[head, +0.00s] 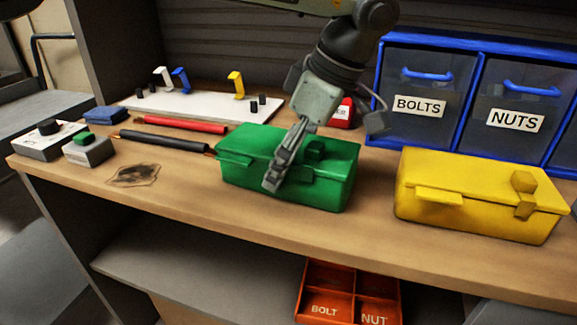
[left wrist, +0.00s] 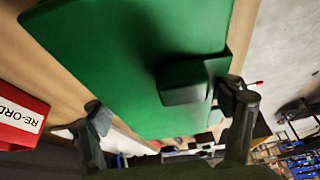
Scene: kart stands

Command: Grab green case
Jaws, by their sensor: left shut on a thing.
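The green case (head: 325,192) stands with its lid down on the wooden bench top, left of the yellow case. My left gripper (head: 276,178) reaches down from above, and its fingers lie over the lid and front edge of the case. In the left wrist view the green case (left wrist: 125,60) fills the upper middle, with a dark green block on it (left wrist: 187,82). The left gripper (left wrist: 168,108) has a finger on either side of the case's near part and is shut on the case. The exact contact is hard to see. My right gripper is not in view.
The yellow case (head: 475,195) stands to the right. Blue BOLTS and NUTS bins (head: 475,42) are behind. Red (head: 185,124) and black (head: 160,140) tools lie left, near a white board (head: 205,105) with hooks. An orange divided tray (head: 350,285) is below the bench top.

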